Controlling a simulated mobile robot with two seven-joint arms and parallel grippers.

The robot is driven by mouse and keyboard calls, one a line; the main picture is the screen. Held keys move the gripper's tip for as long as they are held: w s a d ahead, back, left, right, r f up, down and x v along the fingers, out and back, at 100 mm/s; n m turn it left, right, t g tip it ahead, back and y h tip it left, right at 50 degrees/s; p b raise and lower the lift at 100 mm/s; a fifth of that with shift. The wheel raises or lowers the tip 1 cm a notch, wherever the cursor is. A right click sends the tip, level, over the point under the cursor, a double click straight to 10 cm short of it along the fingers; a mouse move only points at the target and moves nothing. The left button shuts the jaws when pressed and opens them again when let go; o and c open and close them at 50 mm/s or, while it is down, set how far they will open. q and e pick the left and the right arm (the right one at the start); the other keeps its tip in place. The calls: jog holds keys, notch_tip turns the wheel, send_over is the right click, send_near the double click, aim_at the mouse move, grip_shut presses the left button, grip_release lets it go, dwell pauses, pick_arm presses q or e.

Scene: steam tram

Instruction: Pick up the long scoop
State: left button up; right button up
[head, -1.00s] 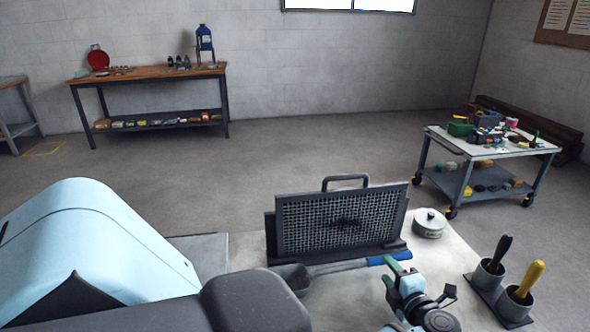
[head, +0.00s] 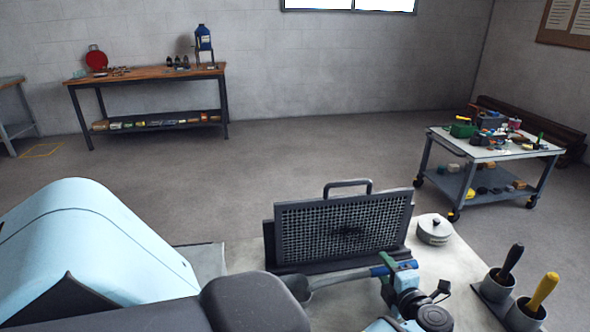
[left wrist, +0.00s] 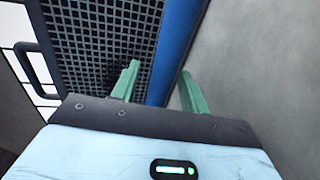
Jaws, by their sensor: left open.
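The long scoop (head: 340,277) lies in front of the upright mesh screen, its grey pan at the left and its blue grip at the right. My left gripper (head: 398,264) is over the blue grip, its green fingers apart. In the left wrist view the blue grip (left wrist: 181,45) runs between the two open fingers (left wrist: 160,93), with gaps visible beside it. The gripper hides part of the grip in the head view. My right gripper is not in view.
The framed mesh screen (head: 342,228) with a top handle stands close behind the scoop. A lidded pot (head: 434,229) is to its right. Two cups (head: 496,284) with black and yellow handles stand at the right. A cart (head: 490,150) and a workbench (head: 150,74) are farther back.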

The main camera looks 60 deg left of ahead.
pick_arm(q)
jog(key=shift+d, duration=0.15)
jog(key=c, duration=0.3)
grip_shut()
jog(key=shift+r, duration=0.1)
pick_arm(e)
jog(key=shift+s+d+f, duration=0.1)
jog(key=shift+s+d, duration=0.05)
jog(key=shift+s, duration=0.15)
